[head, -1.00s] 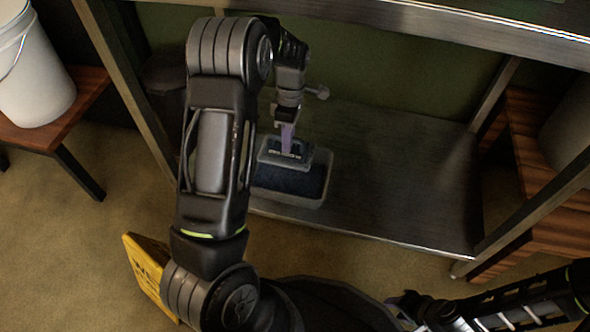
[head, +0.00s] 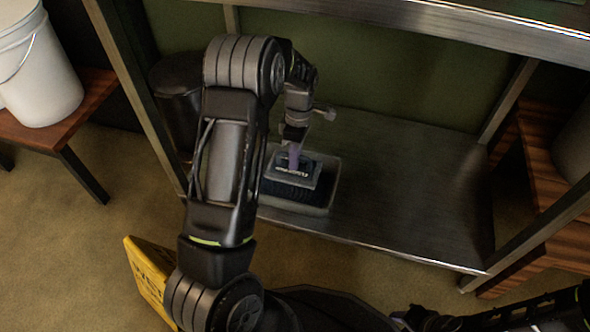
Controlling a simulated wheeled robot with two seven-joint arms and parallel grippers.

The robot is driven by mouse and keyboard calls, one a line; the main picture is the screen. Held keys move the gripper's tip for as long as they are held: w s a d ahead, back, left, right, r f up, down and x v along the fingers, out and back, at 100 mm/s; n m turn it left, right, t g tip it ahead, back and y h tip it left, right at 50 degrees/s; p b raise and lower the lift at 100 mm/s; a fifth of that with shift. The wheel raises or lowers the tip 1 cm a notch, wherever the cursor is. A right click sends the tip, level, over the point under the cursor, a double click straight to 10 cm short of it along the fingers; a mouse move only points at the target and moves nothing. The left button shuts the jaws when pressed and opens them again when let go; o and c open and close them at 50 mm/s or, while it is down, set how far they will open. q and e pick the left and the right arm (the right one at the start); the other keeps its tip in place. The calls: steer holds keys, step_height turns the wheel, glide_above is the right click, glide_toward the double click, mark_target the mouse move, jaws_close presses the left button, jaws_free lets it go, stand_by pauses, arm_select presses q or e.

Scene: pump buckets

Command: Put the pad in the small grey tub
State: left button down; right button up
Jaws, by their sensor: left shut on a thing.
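The small grey tub (head: 325,208) stands on the lower metal shelf, left of its middle, with a dark inside. The pad (head: 312,180), a dark slab with a light rim and small lettering, is over the tub's opening. I cannot tell whether it touches the tub's bottom. My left gripper (head: 294,158) is shut on the pad by a lilac upright part on its top. My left arm hides the left side of the tub. My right gripper (head: 408,318) is at the bottom edge, dark and partly cut off, away from the tub.
The metal shelf (head: 410,190) is bare right of the tub. An upper metal shelf (head: 440,18) and posts frame it. A dark bin (head: 178,100) stands behind, left. A white bucket (head: 40,75) is on a wooden bench (head: 62,122). A yellow sign (head: 148,275) is at lower left.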

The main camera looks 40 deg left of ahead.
arm_select(q)
step_height(320, 180, down, 4)
steer(key=shift+f+b, duration=0.15)
steer(key=shift+b, duration=1)
steer(key=shift+f, duration=0.35)
steer(key=shift+f, duration=0.6)
steer(key=c, duration=1.4)
jaws_free()
steer(key=shift+c, duration=0.2)
steer(key=shift+r, duration=0.1)
